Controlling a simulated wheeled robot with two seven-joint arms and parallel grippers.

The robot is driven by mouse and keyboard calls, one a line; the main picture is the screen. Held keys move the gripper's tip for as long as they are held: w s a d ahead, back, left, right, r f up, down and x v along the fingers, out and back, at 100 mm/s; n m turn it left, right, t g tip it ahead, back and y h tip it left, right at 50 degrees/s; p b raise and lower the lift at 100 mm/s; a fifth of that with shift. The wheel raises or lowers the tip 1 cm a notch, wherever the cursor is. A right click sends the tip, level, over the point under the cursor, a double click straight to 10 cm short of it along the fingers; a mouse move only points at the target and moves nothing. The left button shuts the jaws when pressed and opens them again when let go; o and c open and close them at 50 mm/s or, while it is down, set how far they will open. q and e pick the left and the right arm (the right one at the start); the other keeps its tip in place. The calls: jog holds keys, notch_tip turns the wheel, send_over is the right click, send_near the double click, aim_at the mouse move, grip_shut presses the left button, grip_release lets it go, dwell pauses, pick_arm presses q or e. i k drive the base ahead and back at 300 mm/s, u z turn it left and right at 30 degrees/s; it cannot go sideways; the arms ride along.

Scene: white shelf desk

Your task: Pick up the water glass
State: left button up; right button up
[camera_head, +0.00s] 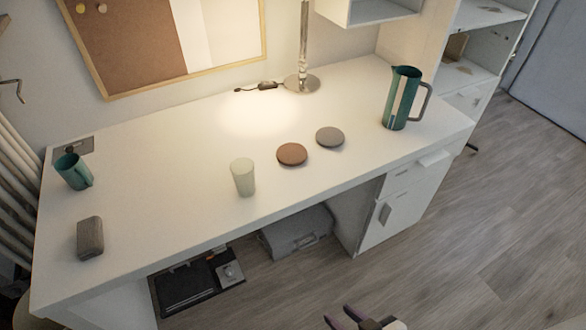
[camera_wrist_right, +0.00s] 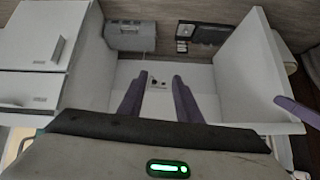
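The water glass (camera_head: 243,177) is a pale, greenish, translucent tumbler. It stands upright near the front edge of the white desk (camera_head: 175,165) in the head view, left of a brown round coaster (camera_head: 292,154). My right gripper (camera_head: 339,315) is at the bottom edge of the head view, in front of the desk and well apart from the glass. Its two purple fingers (camera_wrist_right: 160,78) are spread with nothing between them in the right wrist view. A purple finger-like part (camera_wrist_right: 297,110) at the right of that view may belong to my left gripper, which the head view does not show.
A grey coaster (camera_head: 330,137) and a green pitcher (camera_head: 402,98) stand to the right. A lamp base (camera_head: 302,83) is at the back. A green mug (camera_head: 74,171) and a dark grey speaker-like block (camera_head: 90,238) are at the left. Drawers (camera_head: 405,205) sit under the desk's right end.

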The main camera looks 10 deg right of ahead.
aim_at(243, 170)
jog(key=z, duration=0.05)
jog(key=i, duration=0.5)
jog(key=k, duration=1)
jog(key=u, duration=1.8)
jog(key=i, duration=1)
jog(key=z, duration=1.45)
